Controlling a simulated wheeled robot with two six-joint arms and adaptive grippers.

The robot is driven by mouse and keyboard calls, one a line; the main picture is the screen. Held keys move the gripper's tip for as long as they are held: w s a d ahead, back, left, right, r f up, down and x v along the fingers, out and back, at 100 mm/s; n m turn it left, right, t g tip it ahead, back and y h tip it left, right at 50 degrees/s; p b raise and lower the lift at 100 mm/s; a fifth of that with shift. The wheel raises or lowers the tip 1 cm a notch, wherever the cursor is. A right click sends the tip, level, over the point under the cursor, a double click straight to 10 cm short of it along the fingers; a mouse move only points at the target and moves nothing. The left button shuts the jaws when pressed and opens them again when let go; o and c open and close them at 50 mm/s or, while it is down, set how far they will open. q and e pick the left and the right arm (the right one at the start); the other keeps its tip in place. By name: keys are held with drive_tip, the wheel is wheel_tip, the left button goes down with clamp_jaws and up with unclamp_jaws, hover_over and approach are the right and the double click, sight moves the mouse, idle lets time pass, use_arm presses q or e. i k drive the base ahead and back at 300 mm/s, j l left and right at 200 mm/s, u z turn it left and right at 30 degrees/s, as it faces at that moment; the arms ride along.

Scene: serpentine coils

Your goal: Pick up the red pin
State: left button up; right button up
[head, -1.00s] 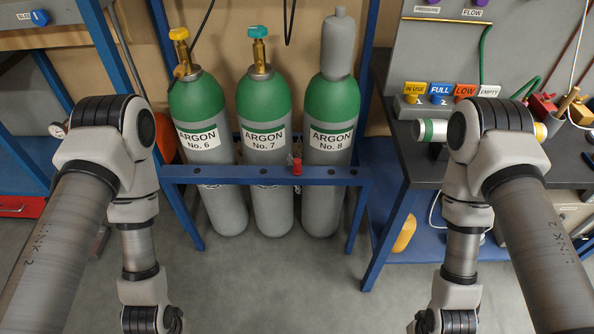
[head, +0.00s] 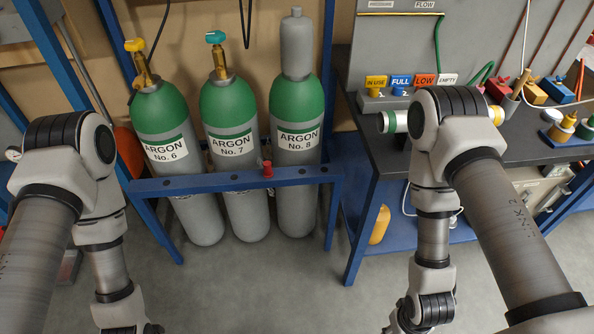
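The red pin (head: 267,168) stands upright in the blue front bar (head: 210,183) of the cylinder rack, in front of the gap between the No. 7 and No. 8 argon cylinders. Its lower part is hidden by the bar. My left arm hangs down at the left and my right arm at the right, both apart from the pin. Neither gripper's fingers show; they are below the bottom edge of the view.
Argon cylinders No. 6 (head: 185,200), No. 7 (head: 235,195) and No. 8 (head: 297,190) stand behind the bar. A dark workbench (head: 395,160) with coloured tags and fittings is at the right. The grey floor (head: 270,290) before the rack is clear.

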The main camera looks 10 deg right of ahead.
sight(269, 173)
drive_tip(key=i+j+z, duration=0.1)
drive_tip(key=i+z, duration=0.15)
drive_tip(key=i, duration=0.2)
drive_tip(key=i+j+z, duration=0.3)
drive_tip(key=i, duration=0.2)
drive_tip(key=l, duration=0.1)
